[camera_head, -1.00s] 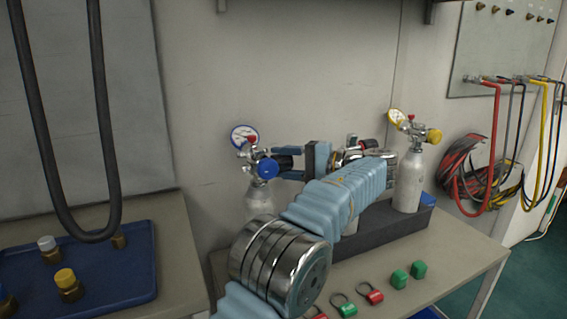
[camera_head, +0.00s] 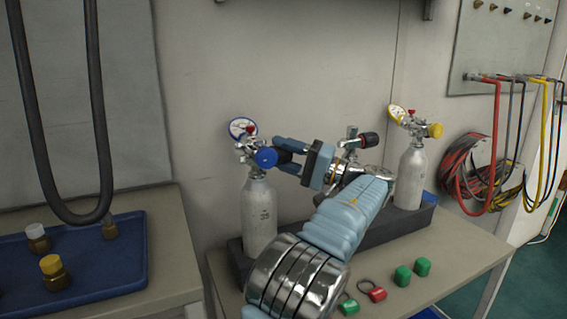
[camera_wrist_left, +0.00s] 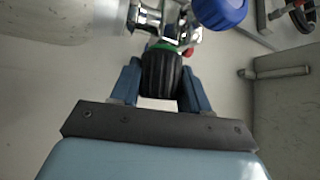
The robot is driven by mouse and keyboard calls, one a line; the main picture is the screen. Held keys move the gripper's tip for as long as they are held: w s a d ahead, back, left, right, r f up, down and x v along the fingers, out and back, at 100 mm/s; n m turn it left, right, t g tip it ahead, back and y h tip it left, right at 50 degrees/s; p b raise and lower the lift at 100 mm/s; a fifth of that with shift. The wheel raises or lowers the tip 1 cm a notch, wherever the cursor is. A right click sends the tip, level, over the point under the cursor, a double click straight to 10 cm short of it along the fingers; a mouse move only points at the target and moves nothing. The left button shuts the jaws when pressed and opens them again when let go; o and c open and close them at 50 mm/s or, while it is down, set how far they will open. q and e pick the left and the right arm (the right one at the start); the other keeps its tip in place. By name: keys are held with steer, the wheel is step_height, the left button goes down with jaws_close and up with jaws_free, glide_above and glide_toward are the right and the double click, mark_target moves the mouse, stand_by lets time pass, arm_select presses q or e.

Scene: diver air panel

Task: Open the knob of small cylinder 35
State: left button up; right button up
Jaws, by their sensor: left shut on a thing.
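A white cylinder (camera_head: 259,215) stands upright at the left of the rack, its number unreadable. Its valve carries a blue cap (camera_head: 266,157), a gauge (camera_head: 242,128) and a black ribbed knob (camera_head: 285,157). My left gripper (camera_head: 281,154) reaches the knob from the right. In the left wrist view the black knob (camera_wrist_left: 161,73) sits between the two blue fingers of the left gripper (camera_wrist_left: 162,80), which are shut on it. The blue cap (camera_wrist_left: 219,12) and the cylinder (camera_wrist_left: 65,20) also show there. My right gripper is out of view.
Another white cylinder (camera_head: 411,178) with a yellow cap stands at the right of the dark rack (camera_head: 397,234). A red-and-black knob (camera_head: 369,139) shows behind my arm; its cylinder is hidden. Green caps (camera_head: 403,275) and ring tags lie in front. A blue tray (camera_head: 100,270) is at the left.

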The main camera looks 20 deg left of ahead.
arm_select(q)
steer(key=shift+f+n+g+y+b, duration=0.25)
steer(key=shift+n+g+y+b, duration=0.15)
steer(key=shift+n+y+b, duration=0.3)
steer(key=o, duration=1)
steer(key=shift+w, duration=0.1)
steer(key=shift+r, duration=0.1)
steer(key=p+v, duration=0.1)
steer(key=v, duration=1.2)
steer(key=shift+d, duration=0.35)
